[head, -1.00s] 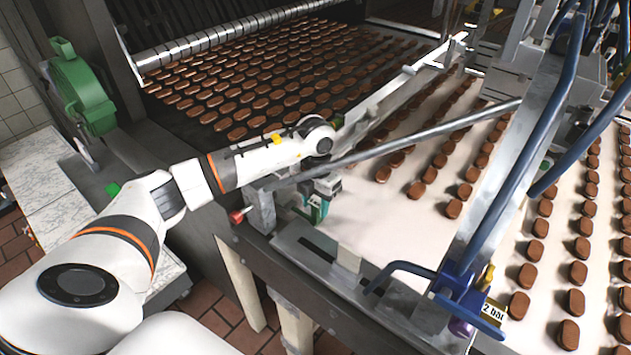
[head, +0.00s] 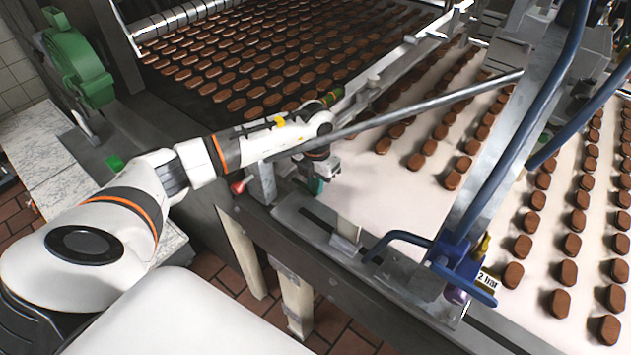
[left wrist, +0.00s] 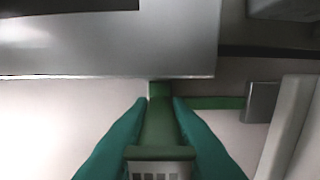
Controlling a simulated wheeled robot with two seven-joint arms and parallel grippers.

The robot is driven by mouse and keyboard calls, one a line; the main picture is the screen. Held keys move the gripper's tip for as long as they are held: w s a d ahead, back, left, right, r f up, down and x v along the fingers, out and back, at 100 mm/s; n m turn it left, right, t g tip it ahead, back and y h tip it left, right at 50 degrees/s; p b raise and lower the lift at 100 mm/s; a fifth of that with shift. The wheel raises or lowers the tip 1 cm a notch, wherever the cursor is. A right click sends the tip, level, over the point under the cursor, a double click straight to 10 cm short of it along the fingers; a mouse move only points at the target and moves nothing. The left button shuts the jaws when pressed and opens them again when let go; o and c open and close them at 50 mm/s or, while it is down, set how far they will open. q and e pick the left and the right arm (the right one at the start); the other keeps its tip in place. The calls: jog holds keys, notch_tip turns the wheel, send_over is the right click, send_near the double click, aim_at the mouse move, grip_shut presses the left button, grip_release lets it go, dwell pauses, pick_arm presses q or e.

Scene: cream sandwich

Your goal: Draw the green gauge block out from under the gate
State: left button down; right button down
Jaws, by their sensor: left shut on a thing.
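The green gauge block (left wrist: 160,118) shows in the left wrist view as a narrow green piece between my teal fingers. Its far end meets the lower edge of a broad metal plate, which looks like the gate (left wrist: 110,50); how much lies beneath is hidden. My left gripper (left wrist: 160,104) is shut on the block. In the head view the left gripper (head: 316,186) is small, below my wrist near the machine's front edge, and the block cannot be made out there. My right gripper is not in view.
A steel bar (head: 420,107) crosses just beside my forearm. A red knob (head: 238,187) is left of the gripper, and a blue handle (head: 395,243) is to the right. Rows of chocolate pieces (head: 452,180) lie on the white belt beyond. A green strip (left wrist: 215,102) lies beside the block.

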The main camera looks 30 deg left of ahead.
pick_arm(q)
jog(key=shift+d, duration=0.1)
jog(key=shift+s+d+p, duration=0.15)
jog(key=shift+d, duration=1.55)
jog(key=shift+s+d+p, duration=0.1)
jog(key=shift+d+p, duration=0.05)
jog(key=shift+d, duration=1.55)
jog(key=shift+r, duration=0.2)
notch_tip(320, 180, up, 7)
jog(key=d+p, duration=0.2)
jog(key=p, duration=0.2)
jog(key=shift+f+p, duration=0.15)
jog(key=shift+p, duration=0.2)
jog(key=shift+s, duration=0.1)
jog(key=s+r+p, duration=0.1)
jog(key=s+p, duration=0.1)
jog(key=s, duration=0.6)
jog(key=s+a+r+p, duration=0.1)
jog(key=s+r+p, duration=0.1)
jog(key=s, duration=0.6)
jog(key=shift+a+p, duration=0.15)
jog(key=shift+p, duration=0.4)
